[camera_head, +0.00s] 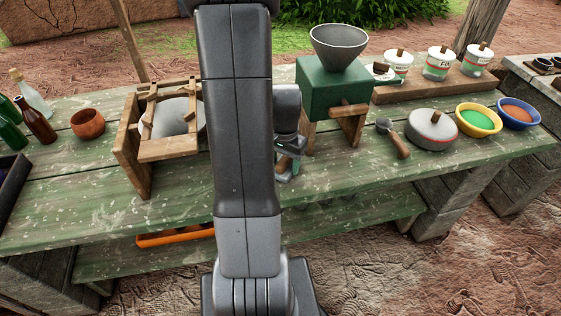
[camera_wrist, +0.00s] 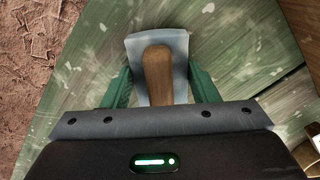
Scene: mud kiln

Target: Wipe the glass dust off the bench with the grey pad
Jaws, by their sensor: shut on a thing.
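My gripper (camera_wrist: 164,88) is shut on the grey pad (camera_wrist: 134,50), with a green finger on each side of it. A brown wooden handle (camera_wrist: 157,70) runs along the pad's upper face. In the head view my arm hides most of the gripper (camera_head: 286,170) and the pad, over the middle of the bench. I cannot tell whether the pad touches the wood. The green plank bench (camera_head: 90,215) carries pale flecks and streaks. Such pale specks (camera_wrist: 100,35) also show beside the pad in the wrist view, but worn paint and glass dust are hard to tell apart.
A wooden frame (camera_head: 133,160) holding a grey rounded thing stands left of my arm. A green box (camera_head: 318,92) with a grey funnel (camera_head: 338,45) stands close right. Bottles (camera_head: 36,120) and a brown bowl (camera_head: 88,123) are left; a scoop (camera_head: 398,143) and bowls (camera_head: 478,120) are right.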

